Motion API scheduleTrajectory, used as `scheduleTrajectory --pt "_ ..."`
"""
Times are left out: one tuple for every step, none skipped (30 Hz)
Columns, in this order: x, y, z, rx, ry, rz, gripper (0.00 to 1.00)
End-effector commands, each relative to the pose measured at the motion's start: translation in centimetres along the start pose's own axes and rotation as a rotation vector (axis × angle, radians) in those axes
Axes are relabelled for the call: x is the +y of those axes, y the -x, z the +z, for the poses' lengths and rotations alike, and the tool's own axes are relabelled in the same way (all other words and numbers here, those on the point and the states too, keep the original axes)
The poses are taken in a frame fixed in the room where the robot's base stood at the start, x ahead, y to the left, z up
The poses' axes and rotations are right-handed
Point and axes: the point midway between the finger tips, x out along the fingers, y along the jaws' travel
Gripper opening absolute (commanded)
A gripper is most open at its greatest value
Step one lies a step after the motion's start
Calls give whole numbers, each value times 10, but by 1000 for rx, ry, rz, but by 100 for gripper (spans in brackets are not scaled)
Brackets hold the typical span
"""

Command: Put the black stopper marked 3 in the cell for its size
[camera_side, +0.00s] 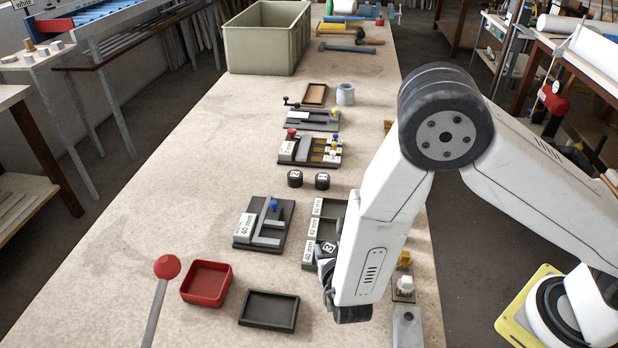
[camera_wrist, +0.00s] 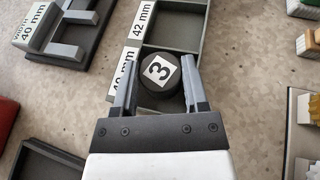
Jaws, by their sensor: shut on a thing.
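The black stopper marked 3 (camera_side: 327,249) is between the fingers of my gripper (camera_wrist: 160,84), which is shut on it. Its white label faces up in the wrist view (camera_wrist: 160,70). The grey cell tray (camera_side: 330,205) has cells labelled 40 mm, 42 mm and 44 mm. The stopper appears over or in the nearest cell, beside the 40 mm label (camera_side: 308,252). I cannot tell if it touches the cell floor. In the wrist view the left finger partly covers that label, and the 42 mm label (camera_wrist: 143,20) lies farther up. My arm hides much of the tray in the side view.
A gauge block (camera_side: 264,240) reading 40 mm stands left of the tray. Two black stoppers (camera_side: 295,179) (camera_side: 322,181) stand behind. A red tray (camera_side: 206,283) and an empty black tray (camera_side: 269,311) are near the front.

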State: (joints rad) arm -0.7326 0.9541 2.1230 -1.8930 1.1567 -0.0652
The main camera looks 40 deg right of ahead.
Motion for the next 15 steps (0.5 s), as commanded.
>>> scheduleTrajectory --pt "0 0 0 0 0 0 0" --pt "0 0 0 0 0 0 0" --pt "0 0 0 0 0 0 0" --pt "0 0 0 0 0 0 0" --pt "0 0 -1 0 0 0 0" --pt "0 -1 -1 0 0 0 0" --pt "0 -1 -2 0 0 0 0" --pt "0 -1 -3 0 0 0 0" --pt "0 -1 -3 0 0 0 63" --pt "0 -1 -3 0 0 0 73" --pt "0 -1 -3 0 0 0 82" --pt "0 -1 -3 0 0 0 92" --pt "0 -1 -3 0 0 0 92" --pt "0 -1 -3 0 0 0 92" --pt "0 -1 -3 0 0 0 92"
